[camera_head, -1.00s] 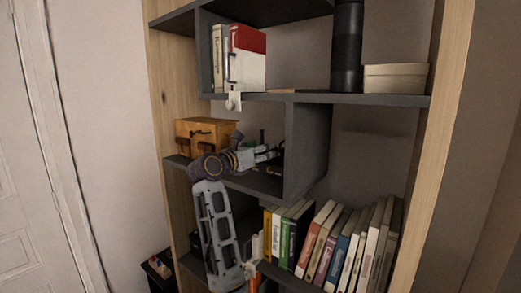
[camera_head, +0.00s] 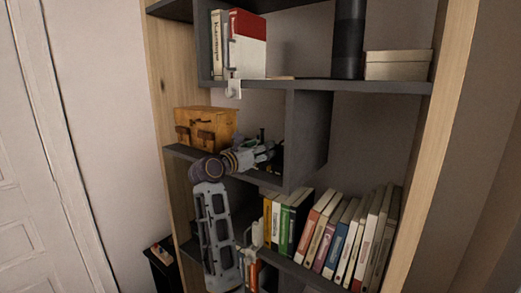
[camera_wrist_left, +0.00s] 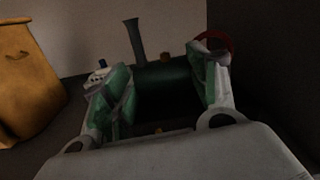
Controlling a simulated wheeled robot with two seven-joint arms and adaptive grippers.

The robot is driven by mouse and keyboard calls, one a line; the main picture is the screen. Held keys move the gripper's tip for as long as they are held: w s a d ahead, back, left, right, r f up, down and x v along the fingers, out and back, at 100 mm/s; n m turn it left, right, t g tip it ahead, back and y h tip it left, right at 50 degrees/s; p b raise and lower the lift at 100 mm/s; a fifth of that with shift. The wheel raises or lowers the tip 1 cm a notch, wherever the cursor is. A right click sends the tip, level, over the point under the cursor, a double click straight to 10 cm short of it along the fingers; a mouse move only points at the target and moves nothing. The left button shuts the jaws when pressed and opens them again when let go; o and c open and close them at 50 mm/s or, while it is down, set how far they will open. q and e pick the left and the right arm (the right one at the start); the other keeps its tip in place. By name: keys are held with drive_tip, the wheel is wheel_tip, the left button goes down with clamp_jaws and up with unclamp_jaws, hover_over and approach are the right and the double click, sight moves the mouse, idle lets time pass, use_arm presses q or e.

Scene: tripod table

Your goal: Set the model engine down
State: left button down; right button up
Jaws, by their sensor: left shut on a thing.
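The model engine (camera_wrist_left: 160,80) is a dark green body with a tall chimney and a red wheel rim at its right. In the left wrist view it sits between the two fingers of my left gripper (camera_wrist_left: 160,88), which is shut on it. The engine stands upright, with a grey surface around it. In the head view my left gripper (camera_head: 268,153) reaches into the middle shelf compartment. There the engine is mostly hidden by the gripper, and I cannot tell whether its underside touches the shelf. My right gripper is not in view.
An orange wooden box (camera_head: 205,128) stands on the middle shelf (camera_head: 178,152), left of the gripper. A dark upright panel (camera_head: 307,140) bounds the compartment on the right. Books (camera_head: 340,240) fill the shelf below. A black cylinder (camera_head: 348,40) and a pale box (camera_head: 397,65) stand above.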

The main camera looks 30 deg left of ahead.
use_arm(q)
drive_tip(key=shift+c, duration=2.1)
unclamp_jaws()
drive_tip(key=shift+s, duration=0.1)
drive_tip(key=shift+r, duration=0.1)
drive_tip(key=s+a+b, duration=0.1)
drive_tip(key=s, duration=1.1)
drive_tip(key=shift+a, duration=0.1)
